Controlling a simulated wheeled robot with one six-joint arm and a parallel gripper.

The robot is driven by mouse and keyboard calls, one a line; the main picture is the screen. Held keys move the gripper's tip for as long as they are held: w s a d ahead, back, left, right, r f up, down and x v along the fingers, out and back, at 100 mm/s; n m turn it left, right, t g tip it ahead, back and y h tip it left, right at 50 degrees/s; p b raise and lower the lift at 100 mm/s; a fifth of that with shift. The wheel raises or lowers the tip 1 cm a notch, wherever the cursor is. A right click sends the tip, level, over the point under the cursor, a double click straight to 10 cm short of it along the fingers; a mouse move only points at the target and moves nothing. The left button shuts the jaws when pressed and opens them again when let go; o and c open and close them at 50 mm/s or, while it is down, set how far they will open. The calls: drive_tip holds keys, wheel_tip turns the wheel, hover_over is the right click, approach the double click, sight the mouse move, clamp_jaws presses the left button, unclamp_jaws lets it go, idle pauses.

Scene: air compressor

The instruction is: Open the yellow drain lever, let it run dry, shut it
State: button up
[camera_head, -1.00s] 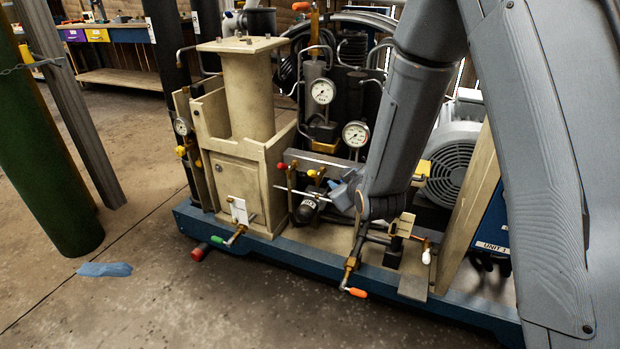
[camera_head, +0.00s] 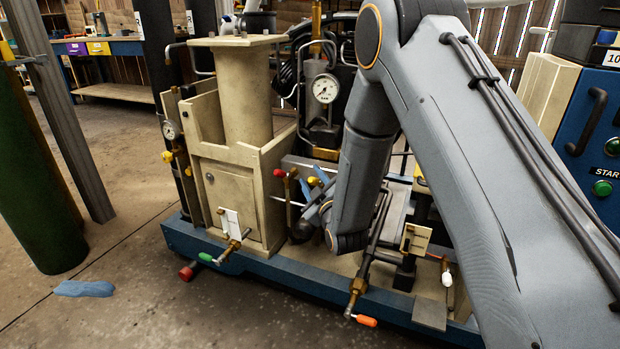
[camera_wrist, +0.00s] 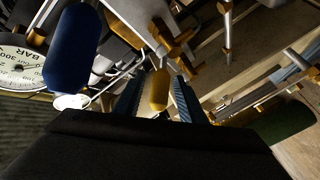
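In the wrist view a yellow lever grip (camera_wrist: 159,90) lies between the two fingers of my gripper (camera_wrist: 157,98). The fingers stand apart with a dark gap on each side of the grip, so I see no clamping. In the head view a small yellow grip (camera_head: 314,181) shows just left of my forearm, beside the bluish end of my gripper (camera_head: 322,198). My wrist and the lower arm hide most of that spot, and the drain outlet cannot be made out.
A blue grip (camera_wrist: 74,48) and a pressure gauge (camera_wrist: 20,68) are close on the left in the wrist view. In the head view, red (camera_head: 279,173), green (camera_head: 206,257), orange (camera_head: 366,320) and white (camera_head: 446,279) handles surround the work area.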

drive_tip(key=shift+x, duration=1.2)
clamp_jaws()
